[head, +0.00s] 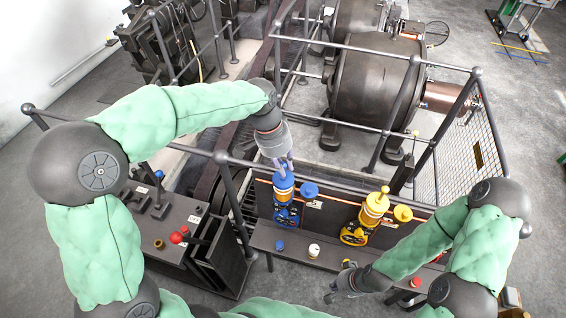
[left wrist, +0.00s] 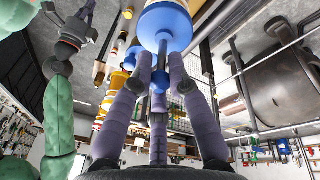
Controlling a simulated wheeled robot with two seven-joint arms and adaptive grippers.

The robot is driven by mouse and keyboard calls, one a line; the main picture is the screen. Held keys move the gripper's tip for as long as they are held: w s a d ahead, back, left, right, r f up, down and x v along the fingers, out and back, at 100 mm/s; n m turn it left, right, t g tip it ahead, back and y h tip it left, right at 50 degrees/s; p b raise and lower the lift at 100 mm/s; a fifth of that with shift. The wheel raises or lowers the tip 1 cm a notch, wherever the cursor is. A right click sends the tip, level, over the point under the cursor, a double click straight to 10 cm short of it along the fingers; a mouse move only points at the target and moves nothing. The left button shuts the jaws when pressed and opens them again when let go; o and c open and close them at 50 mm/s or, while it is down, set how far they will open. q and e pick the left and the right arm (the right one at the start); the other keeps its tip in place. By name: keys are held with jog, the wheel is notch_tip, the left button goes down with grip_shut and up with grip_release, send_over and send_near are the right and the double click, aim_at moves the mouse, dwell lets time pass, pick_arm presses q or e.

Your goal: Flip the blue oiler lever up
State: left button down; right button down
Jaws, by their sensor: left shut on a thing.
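The blue oiler (head: 285,190) stands on the bench ledge behind the railing, with white and orange bands on its body. My left gripper (head: 283,163) is at its top. In the left wrist view the oiler's blue cap (left wrist: 165,22) is close above the fingers. The blue oiler lever (left wrist: 159,78), with a rounded end, sits between the purple-grey fingers, which are shut on it. In the head view the fingers mostly hide the lever, so its exact tilt is unclear. My right gripper (head: 341,284) is empty, fingers apart, low near the ledge's front.
A yellow oiler (head: 375,208) stands right of the blue one. A blue knob (head: 280,245) and a white knob (head: 314,250) are on the front ledge. A red-knobbed lever (head: 177,237) is on the left console. Grey railings (head: 340,47) surround the large dark dynamo (head: 375,90).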

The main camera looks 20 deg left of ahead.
pick_arm(q)
jog(key=shift+r, duration=0.1)
jog(key=c, duration=1.2)
grip_release()
jog(key=shift+w, duration=0.1)
jog(key=v, duration=1.2)
